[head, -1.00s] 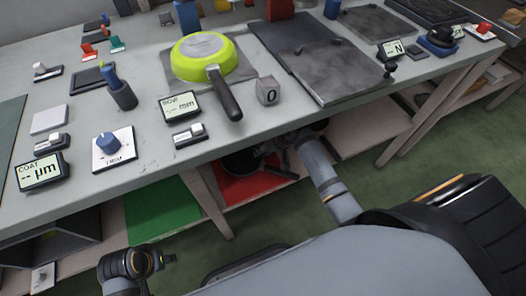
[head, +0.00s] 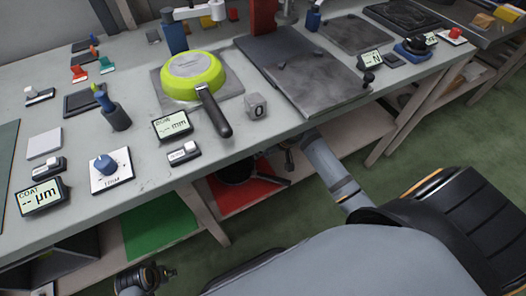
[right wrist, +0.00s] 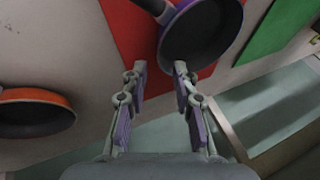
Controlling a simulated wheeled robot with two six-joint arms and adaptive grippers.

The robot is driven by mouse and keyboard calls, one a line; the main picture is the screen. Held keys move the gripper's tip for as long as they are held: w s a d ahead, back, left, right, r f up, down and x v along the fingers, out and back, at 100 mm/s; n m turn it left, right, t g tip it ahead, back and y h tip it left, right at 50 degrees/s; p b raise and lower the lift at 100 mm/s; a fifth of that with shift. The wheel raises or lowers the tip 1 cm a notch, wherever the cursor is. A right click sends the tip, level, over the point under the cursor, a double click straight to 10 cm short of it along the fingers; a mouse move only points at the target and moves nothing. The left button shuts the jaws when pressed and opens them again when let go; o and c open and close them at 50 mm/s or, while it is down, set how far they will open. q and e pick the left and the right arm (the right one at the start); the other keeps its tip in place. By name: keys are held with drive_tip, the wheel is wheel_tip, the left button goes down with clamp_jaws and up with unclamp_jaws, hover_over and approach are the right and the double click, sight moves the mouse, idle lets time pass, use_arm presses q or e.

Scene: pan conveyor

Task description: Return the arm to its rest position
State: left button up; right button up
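My right arm reaches in under the front edge of the grey bench in the head view. Its gripper (right wrist: 160,70) is open and empty in the right wrist view, with its two fingers apart. Ahead of it, a dark pan with a purple rim (right wrist: 203,35) lies on the red mat (right wrist: 117,25); I cannot tell the exact gap. In the head view this pan (head: 236,172) is partly hidden by the bench edge. My left gripper (head: 165,272) is low at the bottom edge in the head view, too small to tell its opening.
An orange-rimmed pan (right wrist: 35,113) and a green mat (right wrist: 279,25) lie to either side on the lower shelf. A bench leg (head: 203,214) is left of the red mat.

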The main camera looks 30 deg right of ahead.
drive_tip(key=s+d+r+n+h, duration=0.1)
drive_tip(key=s+r+h, duration=0.15)
drive_tip(key=s, duration=0.65)
drive_tip(key=s+d+r+n+h, duration=0.1)
drive_tip(key=s+r+h, duration=0.15)
drive_tip(key=s, duration=0.65)
wheel_tip(320, 180, down, 19)
drive_tip(key=s+g+p, duration=0.1)
drive_tip(key=s+g, duration=0.2)
use_arm(q)
drive_tip(key=s+a+p, duration=0.2)
drive_tip(key=s+p, duration=0.7)
drive_tip(key=p, duration=0.3)
drive_tip(key=s+a+r+p, duration=0.1)
drive_tip(key=s+a+p, duration=0.1)
drive_tip(key=s+p, duration=0.6)
drive_tip(key=p, duration=0.4)
drive_tip(key=shift+s+y, duration=0.3)
drive_tip(key=shift+s, duration=0.1)
use_arm(e)
drive_tip(key=s+d, duration=0.2)
drive_tip(key=s, duration=0.6)
drive_tip(key=s+d+r, duration=0.1)
drive_tip(key=s+d, duration=0.1)
drive_tip(key=s, duration=0.7)
drive_tip(key=shift+r, duration=0.15)
use_arm(q)
drive_tip(key=shift+r, duration=0.1)
use_arm(e)
drive_tip(key=shift+s, duration=0.1)
